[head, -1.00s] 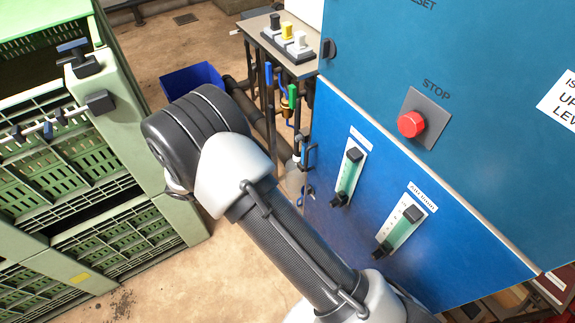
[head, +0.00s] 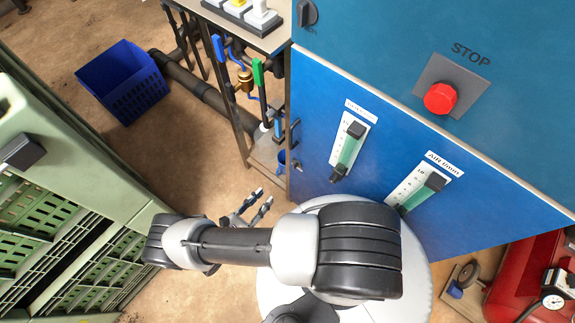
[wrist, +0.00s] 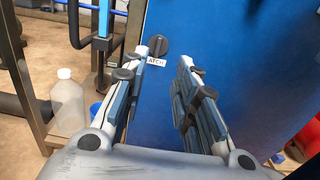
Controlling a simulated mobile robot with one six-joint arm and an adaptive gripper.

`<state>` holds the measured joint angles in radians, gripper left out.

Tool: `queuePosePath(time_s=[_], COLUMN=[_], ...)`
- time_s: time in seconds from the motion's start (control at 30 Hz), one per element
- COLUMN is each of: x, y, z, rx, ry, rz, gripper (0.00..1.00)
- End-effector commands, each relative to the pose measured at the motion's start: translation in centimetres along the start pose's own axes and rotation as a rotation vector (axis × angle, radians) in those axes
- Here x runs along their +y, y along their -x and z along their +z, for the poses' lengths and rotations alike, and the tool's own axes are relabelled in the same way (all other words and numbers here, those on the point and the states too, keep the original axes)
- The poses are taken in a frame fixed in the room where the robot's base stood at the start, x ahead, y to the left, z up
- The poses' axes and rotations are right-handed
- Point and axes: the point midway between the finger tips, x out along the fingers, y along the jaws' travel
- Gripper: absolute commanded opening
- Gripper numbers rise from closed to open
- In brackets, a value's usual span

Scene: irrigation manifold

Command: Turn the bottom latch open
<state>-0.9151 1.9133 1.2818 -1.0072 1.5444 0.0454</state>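The bottom latch (wrist: 159,45) is a dark round knob on the blue panel in the wrist view, above a white label partly hidden by a finger and reading "ATCH". My gripper (wrist: 171,54) is open and empty, its fingers pointing at the panel. The knob shows just beyond the left fingertip, left of the gap's middle, apparently not touched. In the head view my gripper (head: 262,199) is low, left of the blue panel (head: 320,100). A small dark piece at the panel's left edge there is too small to identify.
A dark upper latch (head: 307,12) and a red stop button (head: 440,98) are on the cabinet. A bench with pipes and valves stands left of it. A white bottle (wrist: 67,103) is beside the gripper. A blue crate (head: 122,80) and green crates (head: 60,220) stand left.

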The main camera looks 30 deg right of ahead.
Motion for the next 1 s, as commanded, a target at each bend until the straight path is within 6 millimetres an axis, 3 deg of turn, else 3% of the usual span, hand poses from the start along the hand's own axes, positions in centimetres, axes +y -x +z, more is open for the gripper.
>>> queuePosePath(time_s=[0.4,0.6,0.8,1.0], x=[-0.2,-0.2,-0.1,-0.1], y=[-9.2,-12.9,-14.8,-15.2], z=[-0.1,-0.1,-0.1,0.0], rx=[0.002,0.003,0.002,0.002], ry=[0.001,0.001,0.0,-0.001], rz=[-0.009,-0.008,-0.004,-0.002], gripper=[0.28,0.28,0.28,0.28])
